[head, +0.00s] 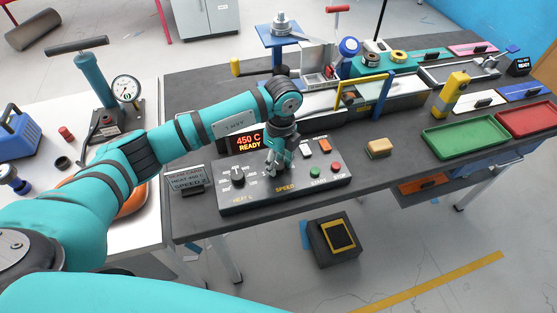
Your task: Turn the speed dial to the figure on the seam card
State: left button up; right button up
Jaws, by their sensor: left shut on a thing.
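The control box (232,201) lies on the dark bench, with heat and speed labels on its top. My left gripper (277,168) points down over the speed side and is shut on the speed dial, which its fingers mostly hide; the dial's pointer cannot be read. The heat dial (238,178) is on the left of the box, uncovered. The seam card (189,181) stands left of the box; it shows a heat of 450 C and a speed line whose figure is too small to read surely. My right gripper is not in view.
A display (249,141) behind the box reads 450 C READY. Green start (315,171) and red stop (336,167) buttons are right of my gripper. A tan block (380,148), a green tray (464,137) and a red tray (530,119) lie further right.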

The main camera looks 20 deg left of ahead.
aim_at(280, 162)
pick_arm(q)
jog(key=shift+w+r+n, duration=0.1)
jog(key=shift+n, duration=0.3)
jog(key=o, duration=1.1)
jog(key=shift+o, duration=0.2)
notch_tip(280, 162, up, 12)
jog(key=shift+w, duration=0.3)
jog(key=shift+d, duration=0.1)
